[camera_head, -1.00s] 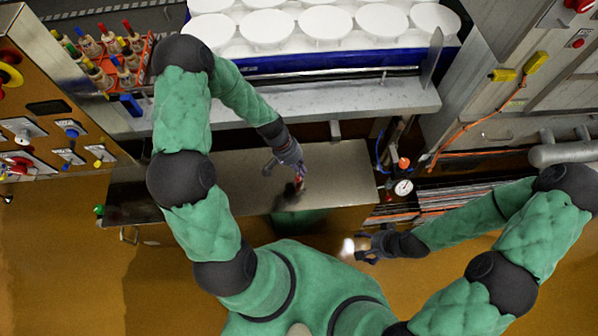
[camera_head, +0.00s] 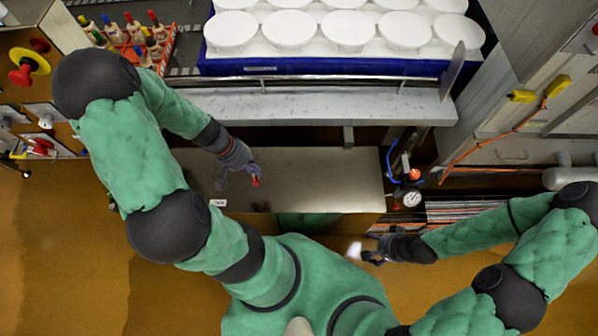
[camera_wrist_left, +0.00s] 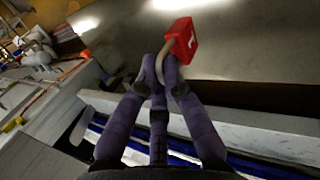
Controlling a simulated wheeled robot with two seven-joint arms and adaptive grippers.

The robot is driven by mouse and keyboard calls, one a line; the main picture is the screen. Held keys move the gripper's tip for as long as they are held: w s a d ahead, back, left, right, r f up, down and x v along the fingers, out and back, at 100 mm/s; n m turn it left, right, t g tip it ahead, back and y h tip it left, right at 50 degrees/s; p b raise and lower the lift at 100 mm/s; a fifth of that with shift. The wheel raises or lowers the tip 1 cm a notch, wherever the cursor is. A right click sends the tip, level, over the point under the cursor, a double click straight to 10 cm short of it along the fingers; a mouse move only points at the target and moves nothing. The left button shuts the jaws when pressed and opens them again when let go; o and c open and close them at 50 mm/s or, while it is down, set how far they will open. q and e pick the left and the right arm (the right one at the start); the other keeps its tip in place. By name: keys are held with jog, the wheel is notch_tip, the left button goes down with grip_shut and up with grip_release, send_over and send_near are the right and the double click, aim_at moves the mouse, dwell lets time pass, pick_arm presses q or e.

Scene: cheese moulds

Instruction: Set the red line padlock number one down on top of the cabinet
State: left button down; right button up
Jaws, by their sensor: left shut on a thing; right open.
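The red padlock (camera_wrist_left: 181,40) has a white mark on its face and hangs at the fingertips of my left gripper (camera_wrist_left: 160,82) in the left wrist view. The fingers are shut on its shackle. In the head view my left gripper (camera_head: 240,175) is over the left part of the cabinet's flat metal top (camera_head: 320,175), and the padlock (camera_head: 256,182) shows as a small red spot. I cannot tell whether the padlock touches the top. My right gripper (camera_head: 372,257) is open and empty, to the right of the cabinet's front.
A metal ledge (camera_head: 300,103) with a blue crate (camera_head: 330,66) of white moulds runs behind the cabinet. A rack of bottles (camera_head: 140,45) stands at the back left. A gauge (camera_head: 411,198) and hoses are at the right. The cabinet top's right half is clear.

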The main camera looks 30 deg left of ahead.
pick_arm(q)
jog(key=shift+w+d+f+b, duration=0.8)
jog(key=shift+w+d+f, duration=0.1)
jog(key=shift+w+f, duration=1.1)
jog(key=shift+w+d+f+b, duration=0.9)
jog(key=shift+w+f, duration=0.85)
jog(key=shift+f, duration=0.4)
jog(key=shift+w+d+f+b, duration=0.7)
jog(key=shift+w+d+f, duration=0.25)
jog(key=shift+w+f, duration=1.05)
jog(key=shift+s+f, duration=0.1)
jog(key=shift+f, duration=0.1)
jog(key=c, duration=1.7)
grip_release()
jog(key=o, duration=0.3)
